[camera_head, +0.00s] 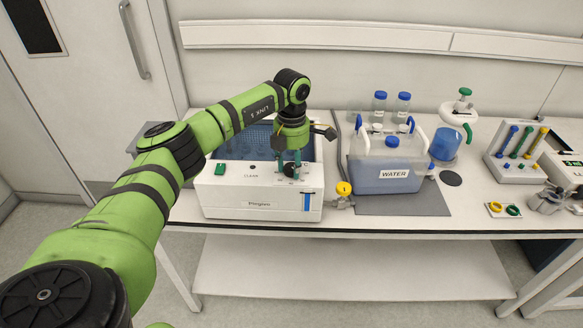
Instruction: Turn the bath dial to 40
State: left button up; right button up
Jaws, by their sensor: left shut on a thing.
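The bath (230,198) is a white box with a blue rack area behind its front panel, standing on the left part of the bench. The dial (290,170) is a small black knob on the panel's right side. My left gripper (289,164) points down over the panel, with its teal fingertips on either side of the dial, shut on it. The fingers and wrist partly cover the dial, and its scale marks are too small to read. My right gripper is not in view.
A water container (385,172) with blue caps stands right of the bath on a grey mat (425,203). A yellow-knobbed valve (344,189) sits close to the bath's right side. Two blue-capped bottles (380,103) stand behind. A green switch (220,169) is on the panel's left.

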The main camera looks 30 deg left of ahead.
aim_at(292, 167)
pick_arm(q)
jog(key=m+b, duration=0.1)
jog(key=m, duration=0.2)
jog(key=shift+f+m, duration=0.1)
jog(key=shift+m, duration=0.2)
jog(key=shift+m+b, duration=0.4)
jog(key=shift+m, duration=1.3)
jog(key=o, duration=1.1)
jog(key=shift+o, duration=0.2)
notch_tip(292, 167, up, 12)
